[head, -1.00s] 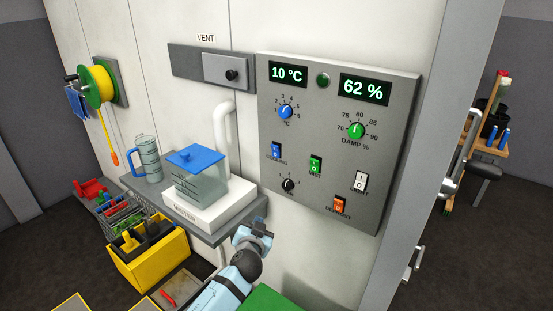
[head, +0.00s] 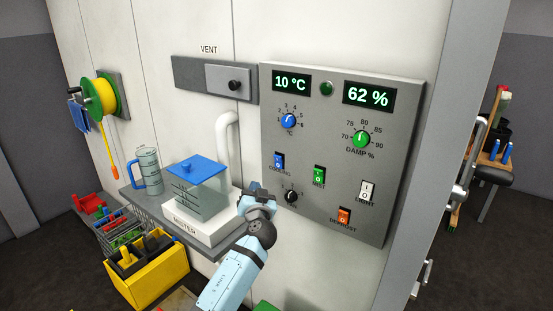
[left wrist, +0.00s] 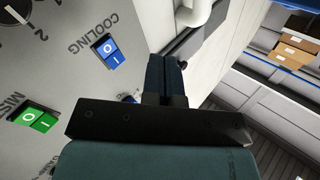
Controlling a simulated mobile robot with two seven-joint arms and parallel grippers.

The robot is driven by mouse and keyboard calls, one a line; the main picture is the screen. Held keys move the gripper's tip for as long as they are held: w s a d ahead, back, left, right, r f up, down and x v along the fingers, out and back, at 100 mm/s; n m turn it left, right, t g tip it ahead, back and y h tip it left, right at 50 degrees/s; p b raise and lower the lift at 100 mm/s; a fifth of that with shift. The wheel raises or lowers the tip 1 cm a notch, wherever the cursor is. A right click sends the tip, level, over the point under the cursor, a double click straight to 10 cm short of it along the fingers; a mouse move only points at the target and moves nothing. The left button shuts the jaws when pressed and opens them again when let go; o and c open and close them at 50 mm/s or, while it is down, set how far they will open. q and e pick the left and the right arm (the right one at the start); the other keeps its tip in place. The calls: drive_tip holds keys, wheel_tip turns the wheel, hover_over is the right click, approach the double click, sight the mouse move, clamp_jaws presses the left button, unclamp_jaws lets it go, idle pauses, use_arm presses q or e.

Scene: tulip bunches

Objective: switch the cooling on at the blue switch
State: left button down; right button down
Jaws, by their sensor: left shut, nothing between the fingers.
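The blue cooling switch (head: 279,161) sits on the grey control panel (head: 394,133), under the blue dial. In the left wrist view the blue switch (left wrist: 112,52) shows its O and I marks, beside the word COOLING. My left gripper (head: 258,190) is shut and empty, a little below and left of the switch in the head view. In the left wrist view the closed fingers (left wrist: 166,75) are to the right of the switch, apart from it. My right gripper is not in view.

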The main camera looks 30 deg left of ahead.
sight(278, 162)
use_arm(q)
drive_tip(key=w+r, duration=0.1)
drive_tip(key=w, duration=0.1)
drive_tip(key=w+r, duration=0.1)
drive_tip(key=w, duration=0.2)
drive_tip(key=w+r, duration=0.1)
drive_tip(key=w, duration=0.1)
drive_tip(key=shift+w+d, duration=0.25)
drive_tip(key=shift+d, duration=0.05)
idle(0.7)
idle(1.1)
drive_tip(key=shift+w+r+b, duration=0.15)
drive_tip(key=shift+w+b, duration=0.25)
drive_tip(key=shift+b, duration=0.2)
